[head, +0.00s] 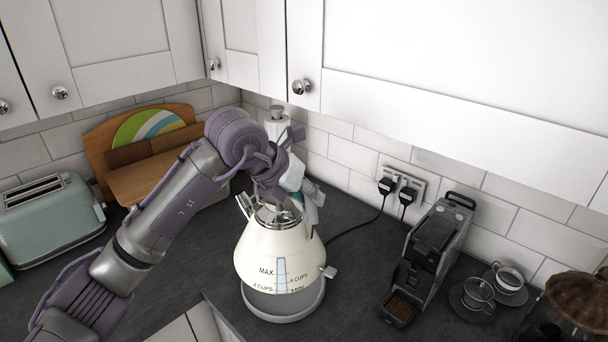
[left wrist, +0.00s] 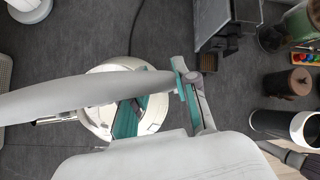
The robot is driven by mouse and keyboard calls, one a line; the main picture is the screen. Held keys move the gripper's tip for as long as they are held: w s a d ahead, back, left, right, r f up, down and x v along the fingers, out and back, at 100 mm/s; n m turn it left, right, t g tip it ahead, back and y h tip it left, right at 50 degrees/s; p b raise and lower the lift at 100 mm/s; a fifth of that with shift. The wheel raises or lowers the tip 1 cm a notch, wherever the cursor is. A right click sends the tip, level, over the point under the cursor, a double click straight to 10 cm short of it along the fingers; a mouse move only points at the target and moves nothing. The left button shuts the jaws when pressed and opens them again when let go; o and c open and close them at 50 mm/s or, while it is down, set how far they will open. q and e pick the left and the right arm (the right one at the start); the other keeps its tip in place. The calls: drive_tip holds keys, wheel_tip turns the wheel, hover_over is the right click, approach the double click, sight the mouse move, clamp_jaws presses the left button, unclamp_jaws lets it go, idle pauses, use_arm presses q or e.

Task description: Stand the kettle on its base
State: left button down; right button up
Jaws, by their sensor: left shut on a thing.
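The cream kettle (head: 279,252) stands upright in the head view, with MAX, MIN and cup marks on its front. Its round grey base (head: 284,315) shows directly under it. The kettle lines up with the base, but I cannot tell whether it rests fully on it or hangs slightly above. My left gripper (head: 298,193) is above the kettle's top, shut on its handle, which is mostly hidden by the fingers. The left wrist view looks down on the kettle's shiny top (left wrist: 155,112), partly covered by the gripper. My right gripper is out of view.
A coffee machine (head: 432,258) and glass cups on saucers (head: 478,293) stand to the right. A green toaster (head: 48,221) and wooden boards (head: 148,182) are at the left. A paper towel holder (head: 277,122) is behind. A black cord runs to the wall sockets (head: 402,183).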

sight(309, 223)
use_arm(q)
drive_tip(key=shift+w+r, duration=0.1)
drive_tip(key=shift+r, duration=0.25)
drive_tip(key=shift+a+f, duration=0.1)
drive_tip(key=shift+f, duration=0.1)
drive_tip(key=shift+f+b, duration=0.3)
drive_tip(key=shift+f, duration=0.1)
drive_tip(key=shift+f+b, duration=0.4)
drive_tip(key=shift+f, duration=0.35)
wheel_tip(309, 223, down, 2)
drive_tip(key=shift+f+b, duration=0.1)
drive_tip(key=shift+b, duration=0.45)
drive_tip(key=shift+f, duration=0.45)
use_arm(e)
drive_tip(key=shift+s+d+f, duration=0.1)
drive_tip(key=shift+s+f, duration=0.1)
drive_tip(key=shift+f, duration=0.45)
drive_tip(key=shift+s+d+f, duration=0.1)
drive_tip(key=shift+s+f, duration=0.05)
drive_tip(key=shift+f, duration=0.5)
use_arm(q)
drive_tip(key=shift+s+d+b, duration=0.4)
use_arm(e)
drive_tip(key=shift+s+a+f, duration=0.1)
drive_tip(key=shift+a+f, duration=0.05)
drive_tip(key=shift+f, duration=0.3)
